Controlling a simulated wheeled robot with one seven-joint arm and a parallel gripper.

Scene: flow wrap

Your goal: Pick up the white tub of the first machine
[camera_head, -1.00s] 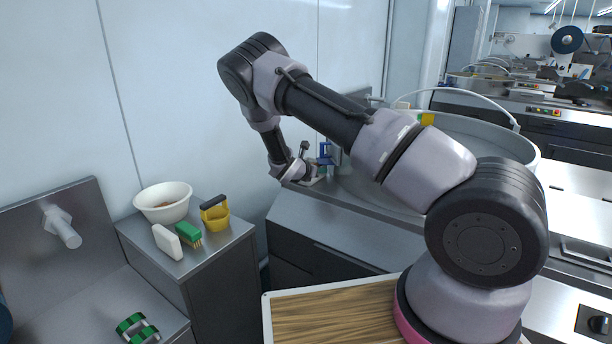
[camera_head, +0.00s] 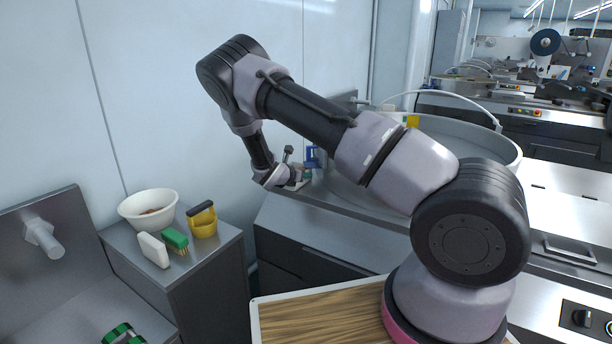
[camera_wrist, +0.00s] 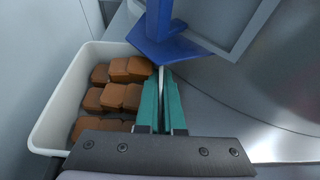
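The white tub (camera_wrist: 57,112) is at the left of the wrist view, with several brown blocks (camera_wrist: 120,95) inside. My gripper (camera_wrist: 162,82) has teal fingers set close together at the tub's right side. A thin pale strip shows between them, and it looks like the tub's right wall, so the gripper appears shut on it. The lower part of that wall is hidden by the fingers and the gripper body. In the head view my gripper (camera_head: 297,178) is small, at the machine's left end, and the tub cannot be made out there.
A blue part (camera_wrist: 168,45) stands just beyond my fingertips. A large round metal pan (camera_head: 465,140) lies to the right.

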